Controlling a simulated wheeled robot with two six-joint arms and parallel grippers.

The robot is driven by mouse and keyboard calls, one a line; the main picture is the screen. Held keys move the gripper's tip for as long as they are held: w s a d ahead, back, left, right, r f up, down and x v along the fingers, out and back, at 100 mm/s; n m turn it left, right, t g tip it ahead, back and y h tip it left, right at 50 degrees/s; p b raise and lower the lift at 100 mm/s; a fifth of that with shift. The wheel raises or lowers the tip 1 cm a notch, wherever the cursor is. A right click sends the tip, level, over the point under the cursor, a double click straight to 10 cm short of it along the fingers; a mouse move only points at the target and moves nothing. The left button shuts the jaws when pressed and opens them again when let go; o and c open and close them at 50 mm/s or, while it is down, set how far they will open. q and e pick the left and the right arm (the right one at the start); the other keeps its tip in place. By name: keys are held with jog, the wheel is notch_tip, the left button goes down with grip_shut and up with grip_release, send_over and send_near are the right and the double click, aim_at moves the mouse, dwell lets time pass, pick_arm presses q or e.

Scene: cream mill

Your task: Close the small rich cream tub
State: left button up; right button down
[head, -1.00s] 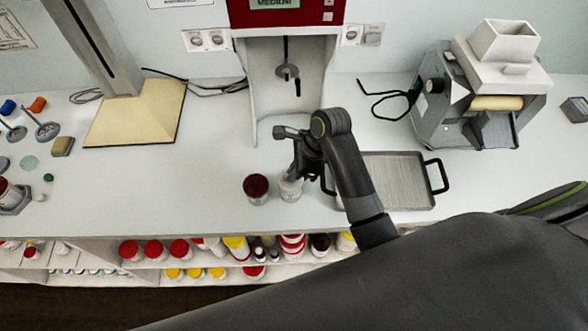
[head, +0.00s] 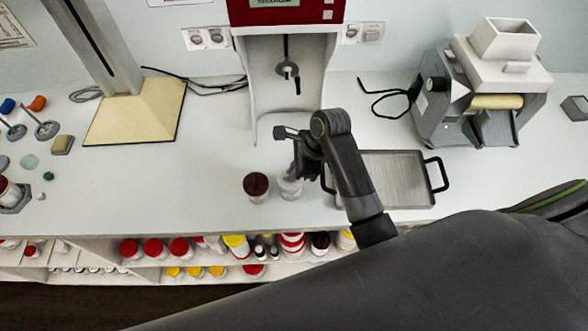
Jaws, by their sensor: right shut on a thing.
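Two small tubs stand side by side near the front of the white counter. The left one (head: 256,187) has a dark red-brown top. The right one (head: 289,188) is pale and translucent. I cannot read a label on either, so I cannot tell which is the rich cream tub. My right gripper (head: 296,174) reaches down at the pale tub and is shut on it, at its upper part. Its fingers and wrist hide part of that tub's top and right side, and I cannot make out a separate lid there. My left gripper is not in view.
A grey tray (head: 396,180) with black handles lies close right of my right gripper. A red and white machine (head: 285,85) stands behind, and a grey mill (head: 480,95) at the right. Jars with red and yellow lids fill the shelf below.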

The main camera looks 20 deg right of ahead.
jog(key=c, duration=1)
grip_release()
jog(key=shift+r, duration=0.15)
jog(key=shift+r, duration=2.35)
grip_shut()
jog(key=shift+a, duration=0.1)
jog(key=shift+w+a, duration=0.15)
jog(key=shift+a, duration=0.25)
